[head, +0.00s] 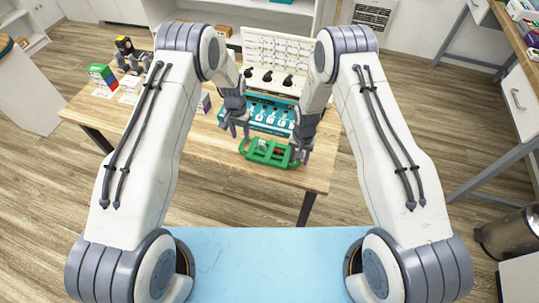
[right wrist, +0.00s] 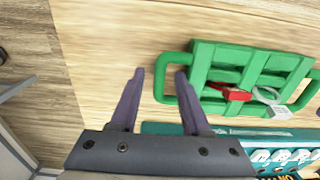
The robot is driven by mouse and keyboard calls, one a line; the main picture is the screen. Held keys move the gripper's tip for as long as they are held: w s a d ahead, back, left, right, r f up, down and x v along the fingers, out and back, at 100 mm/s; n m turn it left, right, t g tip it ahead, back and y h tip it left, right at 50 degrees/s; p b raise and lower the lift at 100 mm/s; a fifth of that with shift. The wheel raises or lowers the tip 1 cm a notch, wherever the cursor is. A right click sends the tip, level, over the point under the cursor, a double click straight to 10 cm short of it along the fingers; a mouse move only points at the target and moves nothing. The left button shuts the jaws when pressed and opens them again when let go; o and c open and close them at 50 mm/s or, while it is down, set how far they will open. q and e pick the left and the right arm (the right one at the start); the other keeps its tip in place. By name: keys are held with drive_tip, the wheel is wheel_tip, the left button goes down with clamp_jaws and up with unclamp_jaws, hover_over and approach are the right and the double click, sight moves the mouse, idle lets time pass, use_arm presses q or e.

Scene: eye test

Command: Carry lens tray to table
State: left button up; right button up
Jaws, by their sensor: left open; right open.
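The lens tray, green with a loop handle at each end, appears to rest on the wooden table (head: 312,172) near its front edge; it shows in the head view (head: 256,156) and the right wrist view (right wrist: 238,75). A red item (right wrist: 232,94) and a clear ring-shaped item with a pale block (right wrist: 272,98) lie in it. My right gripper (right wrist: 159,76) is open at one handle, with the handle's bar seen between its fingers. My left gripper (head: 234,130) is open near the tray's left end; its exact relation to that handle is unclear.
A teal case (head: 262,116) with several white items stands just behind the tray, with a white upright panel (head: 285,50) behind it. Coloured boxes (head: 102,76) and a dark device (head: 127,50) stand at the table's left. A light blue surface (head: 265,262) lies in front, apparently clear.

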drive_tip(key=shift+r, duration=0.25)
use_arm(q)
wheel_tip(320, 180, up, 7)
use_arm(e)
wheel_tip(320, 180, up, 12)
drive_tip(key=shift+f, duration=0.25)
idle(0.4)
